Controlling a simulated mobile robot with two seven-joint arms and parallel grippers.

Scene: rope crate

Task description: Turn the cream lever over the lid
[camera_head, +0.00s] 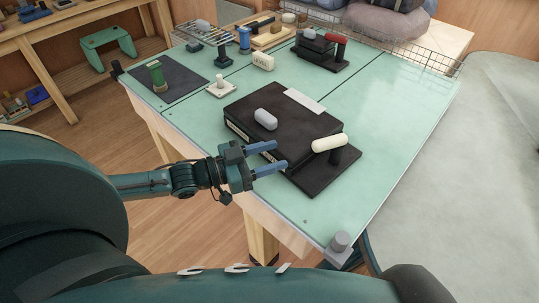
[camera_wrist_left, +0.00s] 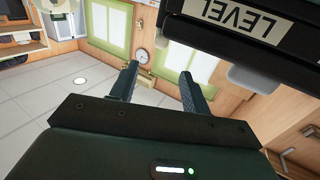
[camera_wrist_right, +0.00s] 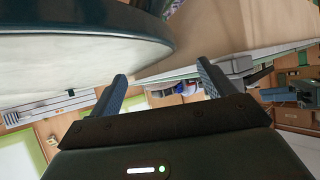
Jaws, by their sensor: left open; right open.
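The cream lever (camera_head: 329,143) sits on a dark post at the near right corner of a black box, pointing left toward the box. The box's black lid (camera_head: 290,122) carries a grey knob and a pale label strip. My left gripper (camera_head: 281,155) is open and empty at the box's near side, left of the lever. In the left wrist view, my left gripper (camera_wrist_left: 159,70) shows spread fingers with nothing between them, and the black box (camera_wrist_left: 250,40) with a LEVEL label is above right. My right gripper (camera_wrist_right: 161,72) is open and empty, seen only in the right wrist view.
A second, smaller black box with a red lever (camera_head: 335,39) stands at the back of the green table (camera_head: 400,110). A dark mat (camera_head: 185,84) with a green cylinder lies at the left. A grey knob (camera_head: 340,240) stands at the near corner. The table's right side is clear.

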